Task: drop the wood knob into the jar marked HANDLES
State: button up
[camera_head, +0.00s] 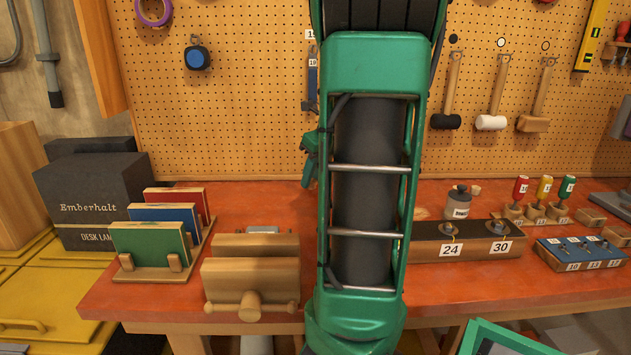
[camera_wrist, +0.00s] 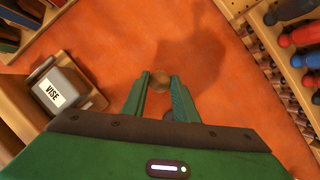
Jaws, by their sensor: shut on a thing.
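A small grey jar (camera_head: 458,206) with a dark top and a white label stands on the bench, right of my arm. Its label is too small to read surely. I see no jar in the wrist view.
A block marked 24 and 30 (camera_head: 462,243) sits in front of the jar. Colored screwdrivers (camera_head: 543,189) stand in a rack to its right. Upright boards (camera_head: 150,245) stand further left.

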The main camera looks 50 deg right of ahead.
jog(key=shift+a+r, duration=0.4)
jog(key=shift+a, duration=0.3)
jog(key=shift+a+r, duration=0.4)
jog(key=shift+a, duration=0.25)
